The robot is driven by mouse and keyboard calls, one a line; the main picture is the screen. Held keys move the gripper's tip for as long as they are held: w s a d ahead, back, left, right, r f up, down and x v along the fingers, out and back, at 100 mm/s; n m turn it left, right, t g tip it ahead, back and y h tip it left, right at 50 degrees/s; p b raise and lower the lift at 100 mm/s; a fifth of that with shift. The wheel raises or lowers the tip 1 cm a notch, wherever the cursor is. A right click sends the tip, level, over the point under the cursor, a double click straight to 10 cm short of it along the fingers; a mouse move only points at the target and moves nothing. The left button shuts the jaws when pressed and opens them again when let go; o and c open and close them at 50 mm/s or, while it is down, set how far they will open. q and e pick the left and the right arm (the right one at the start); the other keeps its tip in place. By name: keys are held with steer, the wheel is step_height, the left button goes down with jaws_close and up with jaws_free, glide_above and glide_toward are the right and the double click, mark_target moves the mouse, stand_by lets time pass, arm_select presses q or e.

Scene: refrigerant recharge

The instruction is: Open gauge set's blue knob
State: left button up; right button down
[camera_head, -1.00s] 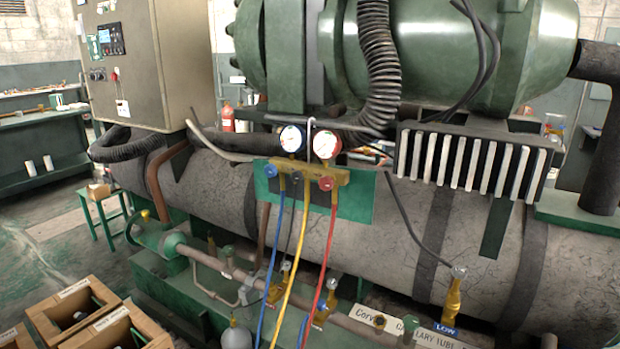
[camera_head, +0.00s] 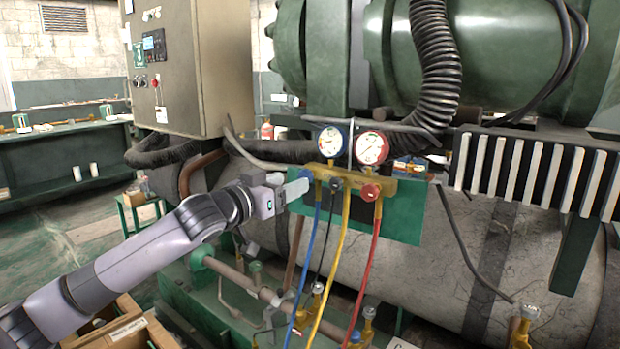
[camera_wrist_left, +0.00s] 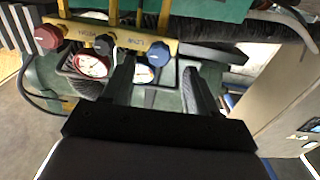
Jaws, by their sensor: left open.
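The gauge set's yellow manifold (camera_head: 400,187) hangs in front of a green plate, with a blue-rimmed gauge (camera_head: 331,141) and a red-rimmed gauge (camera_head: 371,148) above it. The blue knob (camera_head: 306,174) is at its left end, partly hidden by my gripper. My left gripper (camera_head: 294,187) is at that end, open. In the left wrist view, turned upside down, the blue knob (camera_wrist_left: 159,54) appears between the open fingertips (camera_wrist_left: 158,70); I cannot tell whether they touch it. The red knob (camera_wrist_left: 47,37) and black knob (camera_wrist_left: 104,44) lie to its left. My right gripper is not in view.
Blue, yellow (camera_head: 337,257) and red hoses (camera_head: 366,262) hang below the manifold. A control cabinet (camera_head: 190,70) stands behind to the left. A finned rack (camera_head: 530,170) is at the right. Open wooden boxes (camera_head: 128,330) sit at the lower left.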

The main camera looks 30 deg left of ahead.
mark_target(308, 176)
arm_select(q)
steer(key=shift+w+d+p, duration=0.15)
steer(key=shift+w+p, duration=0.1)
steer(key=shift+w, duration=1.25)
steer(key=shift+w+d+p, duration=0.15)
steer(key=shift+w+p, duration=0.05)
steer(key=shift+w, duration=1.25)
steer(key=shift+c, duration=0.3)
steer(key=c, duration=1)
